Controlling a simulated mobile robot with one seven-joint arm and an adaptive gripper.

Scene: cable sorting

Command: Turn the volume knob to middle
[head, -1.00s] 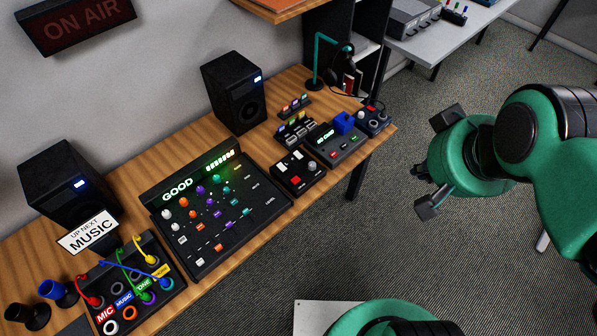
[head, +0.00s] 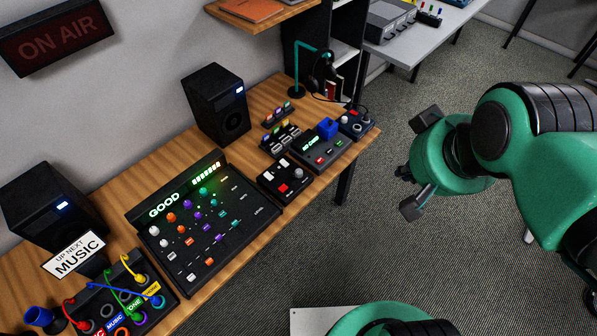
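A small black box (head: 285,180) with a pale round knob (head: 297,174), a red button and white keys lies on the wooden desk. A large black mixer (head: 205,222) with rows of coloured knobs and a lit "GOOD" display lies to its left. Another small box (head: 357,122) with knobs is at the desk's right end. No label legible here tells me which is the volume knob. My gripper (head: 420,161) is to the right of the desk, over the carpet, its two dark fingers spread apart with nothing between them. It touches nothing.
Two black speakers (head: 216,104) stand at the desk's back. A box with coloured cables (head: 125,290) is at lower left. Open carpet lies between desk and arm.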

